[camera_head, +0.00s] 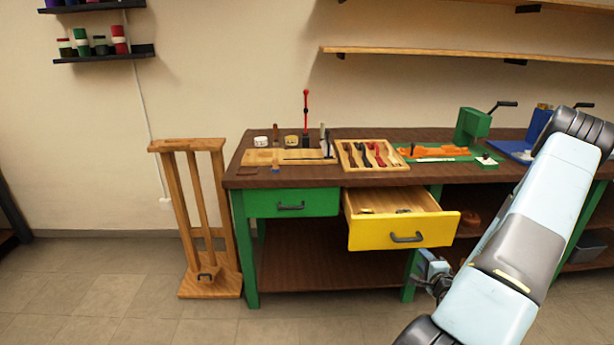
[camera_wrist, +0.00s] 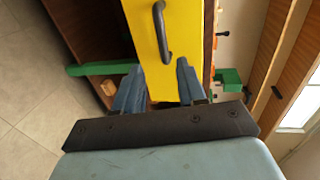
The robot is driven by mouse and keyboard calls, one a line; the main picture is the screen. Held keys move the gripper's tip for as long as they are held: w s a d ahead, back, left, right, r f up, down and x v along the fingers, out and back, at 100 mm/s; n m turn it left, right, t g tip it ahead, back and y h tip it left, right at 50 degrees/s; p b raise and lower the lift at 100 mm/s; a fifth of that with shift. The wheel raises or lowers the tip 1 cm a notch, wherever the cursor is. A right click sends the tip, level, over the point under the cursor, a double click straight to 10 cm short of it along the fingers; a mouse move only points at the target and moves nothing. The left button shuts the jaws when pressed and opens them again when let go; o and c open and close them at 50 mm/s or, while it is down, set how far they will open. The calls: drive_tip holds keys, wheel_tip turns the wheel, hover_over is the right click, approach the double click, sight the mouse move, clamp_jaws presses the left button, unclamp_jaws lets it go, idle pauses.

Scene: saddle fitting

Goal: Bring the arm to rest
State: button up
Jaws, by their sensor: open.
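My arm (camera_head: 505,255) fills the right side of the head view. My gripper (camera_head: 433,270) hangs low in front of the bench, just below and to the right of the yellow drawer's handle. In the wrist view my gripper (camera_wrist: 158,90) shows two blue fingers apart, with the yellow drawer front (camera_wrist: 150,45) seen between and beyond them. The drawer handle (camera_wrist: 162,30) lies ahead of the fingertips, not between them. The yellow drawer (camera_head: 395,233) stands pulled out from the bench. Nothing shows in the gripper.
The wooden bench (camera_head: 290,178) has a shut green drawer (camera_head: 290,203) on its left. Tool trays and a green press (camera_head: 472,125) stand on top. A wooden stand (camera_head: 205,215) is left of the bench. The floor (camera_head: 110,290) in front is clear.

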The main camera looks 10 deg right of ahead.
drive_tip(key=w+a+r+n+g+y, duration=0.1)
drive_tip(key=w+a+r+n+g, duration=0.25)
drive_tip(key=w+r+n, duration=0.4)
drive_tip(key=s+a+r+n+g, duration=0.1)
drive_tip(key=a+r+n+g, duration=0.2)
drive_tip(key=r, duration=0.5)
drive_tip(key=s+a+r+n, duration=0.1)
drive_tip(key=a+r+n, duration=0.2)
drive_tip(key=a+r, duration=0.35)
drive_tip(key=s+a+r+n+g, duration=0.25)
drive_tip(key=s+a+r, duration=0.55)
drive_tip(key=r, duration=0.5)
drive_tip(key=s+a+r+n+y, duration=0.1)
drive_tip(key=s+a+r+n, duration=0.1)
drive_tip(key=s, duration=0.5)
drive_tip(key=s+a+r+n+y, duration=0.1)
drive_tip(key=s+a+r+n, duration=0.1)
drive_tip(key=s+a+r, duration=0.2)
drive_tip(key=s+a, duration=0.3)
drive_tip(key=s, duration=0.1)
drive_tip(key=shift+g, duration=0.3)
drive_tip(key=shift+w, duration=0.1)
idle(0.4)
